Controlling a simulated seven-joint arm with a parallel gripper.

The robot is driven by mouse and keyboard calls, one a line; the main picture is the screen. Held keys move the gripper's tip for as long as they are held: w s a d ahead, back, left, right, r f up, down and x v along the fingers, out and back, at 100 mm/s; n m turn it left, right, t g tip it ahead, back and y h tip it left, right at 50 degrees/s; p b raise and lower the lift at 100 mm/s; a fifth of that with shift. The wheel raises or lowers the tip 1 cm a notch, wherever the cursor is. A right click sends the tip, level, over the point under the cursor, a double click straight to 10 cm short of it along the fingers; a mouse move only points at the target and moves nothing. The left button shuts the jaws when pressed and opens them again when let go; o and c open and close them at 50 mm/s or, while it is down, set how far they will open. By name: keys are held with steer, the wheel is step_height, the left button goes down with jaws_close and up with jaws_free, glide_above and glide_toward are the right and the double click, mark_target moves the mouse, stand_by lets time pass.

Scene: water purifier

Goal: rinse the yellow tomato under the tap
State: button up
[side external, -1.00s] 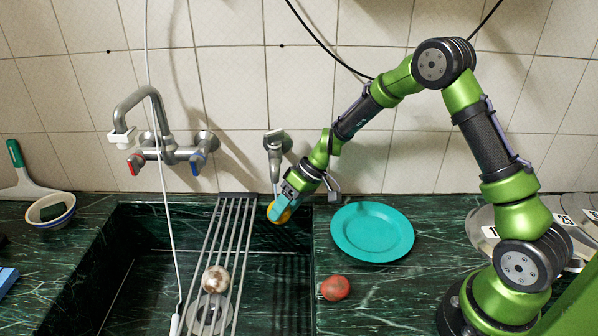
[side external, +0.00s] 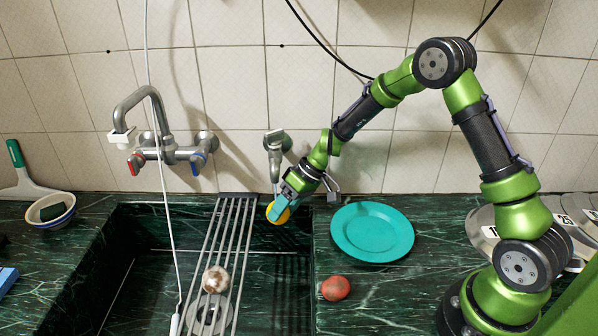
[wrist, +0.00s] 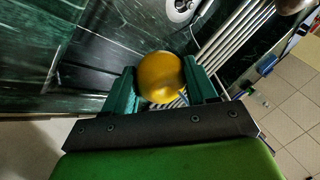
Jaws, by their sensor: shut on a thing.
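The yellow tomato (side external: 277,213) is held in my gripper (side external: 281,209), just below the small grey tap (side external: 276,143) on the tiled wall, over the sink's right back part. In the wrist view the yellow tomato (wrist: 160,76) sits between the two green fingers of my gripper (wrist: 161,88), which are shut on it. A thin pale line runs down from the small tap towards the tomato; I cannot tell whether it is water or spout. A larger mixer tap (side external: 150,110) with red and blue handles is on the wall at the left.
A metal rack (side external: 238,230) spans the dark sink (side external: 150,215). A brown-and-white round thing (side external: 215,279) is on or below it. A turquoise plate (side external: 372,232) and a red tomato (side external: 335,288) lie on the right counter. A white cord (side external: 165,215) hangs at the left.

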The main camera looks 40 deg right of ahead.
steer(key=shift+s+d, duration=0.1)
steer(key=s+d, duration=0.1)
steer(key=s, duration=0.5)
steer(key=shift+s, duration=0.4)
stand_by(0.3)
stand_by(0.5)
steer(key=s+r, duration=0.6)
steer(key=r, duration=0.1)
steer(key=shift+d, duration=0.45)
steer(key=shift+w+r, duration=0.1)
steer(key=shift+w, duration=0.05)
